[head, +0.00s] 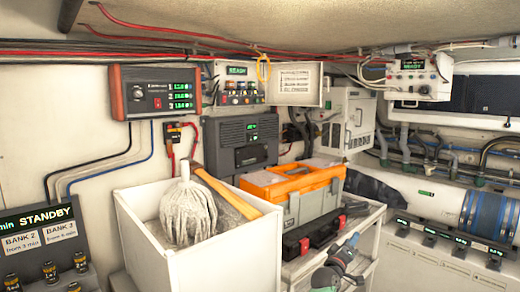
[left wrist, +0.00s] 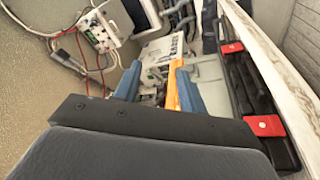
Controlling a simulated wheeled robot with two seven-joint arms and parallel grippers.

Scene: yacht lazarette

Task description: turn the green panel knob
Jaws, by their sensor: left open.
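A grey panel (head: 238,86) with a green READY display is on the back wall in the head view. A row of small coloured controls sits under its display. They are too small for me to tell surely which one is the green knob. My left gripper (left wrist: 158,72) shows in the left wrist view with two blue fingers apart and nothing clearly held between them. Wall equipment and an orange part lie beyond the fingers. I cannot pick this gripper out clearly in the head view.
A white bin (head: 157,243) with a mop (head: 188,212) stands in front. An orange-topped toolbox (head: 291,186) and a black case with red latches (head: 322,232) lie beside it. A second READY box (head: 414,80) hangs at right. A STANDBY panel (head: 35,240) is at lower left.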

